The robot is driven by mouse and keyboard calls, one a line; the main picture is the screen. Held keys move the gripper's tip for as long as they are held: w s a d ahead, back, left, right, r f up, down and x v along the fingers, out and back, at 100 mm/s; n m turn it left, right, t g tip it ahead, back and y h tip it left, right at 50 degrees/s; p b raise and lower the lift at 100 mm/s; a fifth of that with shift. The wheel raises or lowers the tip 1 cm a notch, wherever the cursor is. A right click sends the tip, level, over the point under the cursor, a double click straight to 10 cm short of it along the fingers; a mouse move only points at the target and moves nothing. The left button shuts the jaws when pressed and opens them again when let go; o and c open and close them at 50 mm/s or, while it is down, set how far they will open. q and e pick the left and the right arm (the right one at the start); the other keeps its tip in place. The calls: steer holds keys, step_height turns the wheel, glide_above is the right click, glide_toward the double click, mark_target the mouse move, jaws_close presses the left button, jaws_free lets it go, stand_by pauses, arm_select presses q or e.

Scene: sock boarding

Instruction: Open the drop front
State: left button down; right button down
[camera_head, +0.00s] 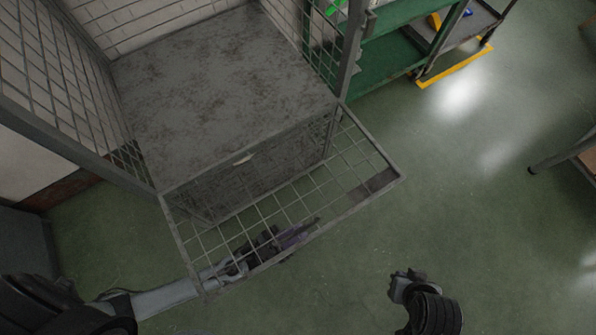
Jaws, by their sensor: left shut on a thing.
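The drop front (372,160) is a grey wire-mesh panel in a metal frame. It hangs out from the front edge of a mesh-sided cage, tilted outward and down, with the floor showing through its mesh. My left gripper (306,229) is at the panel's outer edge, partly hidden behind the mesh, and is shut on the drop front. My right arm (430,308) is at the bottom right, apart from the panel. Its fingers do not show clearly.
The cage's grey, stained deck (215,85) is bare. A green shelf unit (400,50) stands at the upper right, beside a yellow floor stripe (455,68). A table leg (552,160) shows at the right edge. The green floor between is clear.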

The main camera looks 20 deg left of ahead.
arm_select(q)
steer(key=shift+r, duration=0.1)
steer(key=c, duration=1.4)
jaws_free()
steer(key=shift+o, duration=1)
steer(key=shift+s+d, duration=0.1)
